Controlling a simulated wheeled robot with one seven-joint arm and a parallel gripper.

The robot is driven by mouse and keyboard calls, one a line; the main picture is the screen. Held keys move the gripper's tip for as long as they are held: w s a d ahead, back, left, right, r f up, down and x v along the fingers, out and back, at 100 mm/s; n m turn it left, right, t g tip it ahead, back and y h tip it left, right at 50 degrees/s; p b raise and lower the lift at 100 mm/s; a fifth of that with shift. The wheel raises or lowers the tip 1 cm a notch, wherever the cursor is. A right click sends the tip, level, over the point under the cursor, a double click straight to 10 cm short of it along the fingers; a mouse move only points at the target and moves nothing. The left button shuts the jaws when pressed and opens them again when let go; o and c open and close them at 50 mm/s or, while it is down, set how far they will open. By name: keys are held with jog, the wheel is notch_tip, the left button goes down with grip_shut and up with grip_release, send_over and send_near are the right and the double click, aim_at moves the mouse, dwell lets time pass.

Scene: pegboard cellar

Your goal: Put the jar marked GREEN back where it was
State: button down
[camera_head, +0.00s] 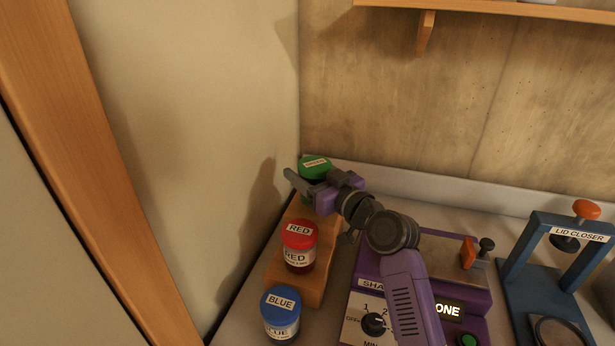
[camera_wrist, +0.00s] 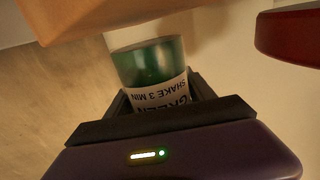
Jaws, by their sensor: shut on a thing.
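The jar marked GREEN (camera_head: 315,166) has a green lid and is at the far end of the wooden rack (camera_head: 318,262), near the wall corner. My gripper (camera_head: 306,186) is shut on it from the right and hides most of its body. In the wrist view the jar (camera_wrist: 150,62) shows upside down between the fingers of my gripper (camera_wrist: 158,98), with its green lower part and a label reading GREEN, SHAKE 3 MIN. Wood of the rack (camera_wrist: 100,12) shows close to its base. I cannot tell whether the base touches the rack.
The jar marked RED (camera_head: 298,246) stands on the rack, and the jar marked BLUE (camera_head: 281,312) is at the near end. The purple shaker (camera_head: 480,300), its display partly hidden, is right of the rack. A blue lid closer (camera_head: 540,240) stands further right. The wall is close on the left.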

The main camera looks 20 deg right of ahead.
jog(key=shift+f, duration=0.65)
jog(key=shift+f, duration=0.15)
jog(key=shift+c, duration=1.8)
grip_release()
jog(key=shift+r, duration=0.2)
jog(key=b+v, duration=0.1)
jog(key=v, duration=1.1)
jog(key=shift+b, duration=0.4)
